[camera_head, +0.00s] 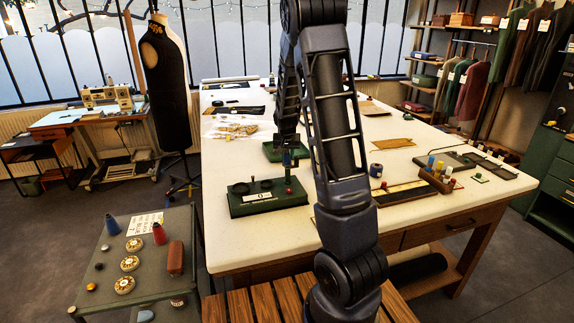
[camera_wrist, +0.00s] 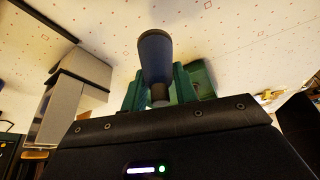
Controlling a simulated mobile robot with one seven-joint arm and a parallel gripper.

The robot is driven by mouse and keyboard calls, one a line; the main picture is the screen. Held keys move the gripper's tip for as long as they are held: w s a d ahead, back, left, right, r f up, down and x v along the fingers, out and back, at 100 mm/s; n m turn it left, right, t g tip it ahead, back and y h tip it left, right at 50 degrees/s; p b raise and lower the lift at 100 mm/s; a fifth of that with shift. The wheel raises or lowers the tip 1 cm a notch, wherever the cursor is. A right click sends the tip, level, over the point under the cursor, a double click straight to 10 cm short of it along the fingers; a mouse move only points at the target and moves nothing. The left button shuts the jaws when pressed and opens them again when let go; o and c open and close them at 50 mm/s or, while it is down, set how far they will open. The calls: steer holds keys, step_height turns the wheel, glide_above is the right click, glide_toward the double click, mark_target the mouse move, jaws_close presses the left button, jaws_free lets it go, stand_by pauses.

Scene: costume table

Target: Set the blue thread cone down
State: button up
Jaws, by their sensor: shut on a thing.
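I cannot tell whether the cone touches anything below. Another blue cone (camera_head: 112,225) stands on the grey-green cart (camera_head: 90,268) at lower left.
A wooden spool holder (camera_head: 437,180), a dark spool (camera_head: 376,170) and a long dark tray (camera_head: 405,192) lie to the right. A clear bag (camera_head: 232,128) lies left of the gripper. The table's right rear is mostly clear.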

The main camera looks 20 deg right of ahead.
mark_target(287, 163)
steer(key=shift+f, duration=2.45)
steer(key=o, duration=1)
steer(key=shift+f, duration=0.1)
steer(key=shift+c, duration=0.2)
steer(key=v, duration=1.1)
steer(key=s+r+n+y, duration=0.1)
steer(key=s+r, duration=0.5)
steer(key=s, duration=0.3)
steer(key=s+r+n+y, duration=0.1)
steer(key=s+r, duration=0.6)
steer(key=s, duration=0.3)
steer(key=s+a+r+n, duration=0.1)
steer(key=s+a+r, duration=0.1)
steer(key=s, duration=1.4)
steer(key=shift+a+n+h, duration=0.3)
steer(key=shift+a+n, duration=0.1)
steer(key=shift+a, duration=0.15)
steer(key=shift+s, duration=0.15)
